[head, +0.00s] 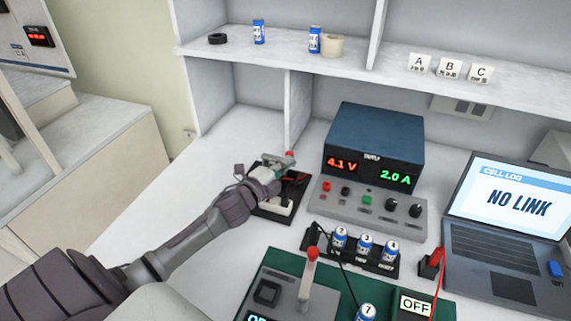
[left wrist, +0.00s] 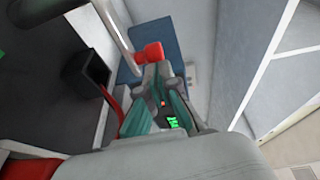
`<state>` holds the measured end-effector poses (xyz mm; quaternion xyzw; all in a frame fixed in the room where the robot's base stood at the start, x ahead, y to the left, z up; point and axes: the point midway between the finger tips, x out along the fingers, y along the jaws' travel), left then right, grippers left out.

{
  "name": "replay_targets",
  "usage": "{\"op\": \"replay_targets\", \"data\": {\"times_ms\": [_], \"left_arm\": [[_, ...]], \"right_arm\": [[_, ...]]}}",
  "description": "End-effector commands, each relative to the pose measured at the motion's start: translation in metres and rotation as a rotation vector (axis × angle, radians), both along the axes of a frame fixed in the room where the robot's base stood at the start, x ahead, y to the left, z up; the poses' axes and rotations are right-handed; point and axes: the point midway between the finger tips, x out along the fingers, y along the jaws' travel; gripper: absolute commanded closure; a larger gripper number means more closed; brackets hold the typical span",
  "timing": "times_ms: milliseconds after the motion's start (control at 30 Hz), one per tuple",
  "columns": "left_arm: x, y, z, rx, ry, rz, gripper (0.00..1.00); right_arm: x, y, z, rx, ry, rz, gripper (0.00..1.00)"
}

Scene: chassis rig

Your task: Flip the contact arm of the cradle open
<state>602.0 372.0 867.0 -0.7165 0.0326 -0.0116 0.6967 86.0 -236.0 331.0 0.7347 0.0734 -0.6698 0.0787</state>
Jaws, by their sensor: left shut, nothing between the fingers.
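A dark cradle (head: 270,211) sits on the white bench left of the power supply, partly hidden by my left gripper. A red knob (head: 289,154) shows just past the gripper, at the end of what looks like its contact arm. My left gripper (head: 279,170) is shut and empty over the cradle. In the left wrist view the fingertips (left wrist: 160,68) are close to the red knob (left wrist: 149,53); I cannot tell whether they touch. A pale metal bar (left wrist: 115,28) leads to the knob. The cradle's inside is mostly hidden. My right gripper is out of view.
The blue-topped power supply (head: 375,137) reads 4.1 V and 2.0 A. A battery rack (head: 322,242), a grey device with a red-tipped lever (head: 312,254) and a laptop (head: 513,204) stand nearby. A shelf (head: 285,45) runs behind. The bench left of the cradle is clear.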

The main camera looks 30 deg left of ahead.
Motion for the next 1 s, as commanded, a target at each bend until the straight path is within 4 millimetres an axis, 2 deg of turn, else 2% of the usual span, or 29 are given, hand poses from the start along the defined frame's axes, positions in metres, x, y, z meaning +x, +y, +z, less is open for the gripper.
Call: {"op": "replay_targets", "data": {"times_ms": [467,933,1000], "left_arm": [[0.009,-0.003,0.000,-0.003,-0.002,0.100,1.00],[0.038,-0.004,-0.001,-0.008,-0.001,0.412,1.00],[0.042,0.000,-0.001,0.003,-0.001,0.407,1.00]], "right_arm": [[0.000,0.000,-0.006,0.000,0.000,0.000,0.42],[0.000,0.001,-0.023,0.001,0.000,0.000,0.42],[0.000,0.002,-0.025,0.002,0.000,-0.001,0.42]]}}
